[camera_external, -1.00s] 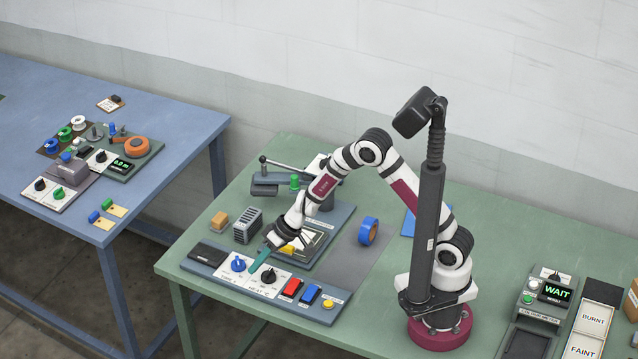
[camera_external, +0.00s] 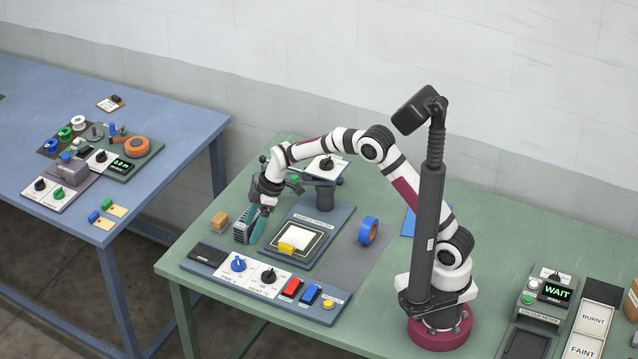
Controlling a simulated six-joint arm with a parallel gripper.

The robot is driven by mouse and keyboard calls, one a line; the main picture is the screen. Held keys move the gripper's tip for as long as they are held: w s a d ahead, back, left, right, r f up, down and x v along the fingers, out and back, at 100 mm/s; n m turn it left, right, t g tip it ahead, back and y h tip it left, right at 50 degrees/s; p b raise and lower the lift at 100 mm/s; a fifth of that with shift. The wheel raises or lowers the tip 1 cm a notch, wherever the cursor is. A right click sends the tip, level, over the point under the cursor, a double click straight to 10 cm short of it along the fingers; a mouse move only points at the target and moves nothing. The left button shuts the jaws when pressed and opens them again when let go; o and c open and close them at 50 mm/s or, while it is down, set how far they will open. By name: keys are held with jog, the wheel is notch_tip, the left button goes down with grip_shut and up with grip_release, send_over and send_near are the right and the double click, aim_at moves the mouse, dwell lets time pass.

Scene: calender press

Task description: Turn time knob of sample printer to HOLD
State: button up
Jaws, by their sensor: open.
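The sample printer's front panel (camera_external: 326,316) lies along the near edge of the green table. A blue knob (camera_external: 238,263) sits on its white plate, above lettering that appears to read TIME. A black knob (camera_external: 268,276) is just right of it on a similar plate. The scale marks and the blue knob's exact pointer setting are too small to read. My gripper (camera_external: 248,238) is open with teal fingers pointing down, behind the blue knob and apart from it. It overlaps the grey vented block in the picture. The printer bed (camera_external: 317,244) holds a white sheet with a yellow piece.
A lever press (camera_external: 326,197) stands behind the bed.

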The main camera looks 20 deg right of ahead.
aim_at(238, 260)
jog(key=x, duration=1.1)
jog(key=shift+f, duration=0.2)
grip_shut()
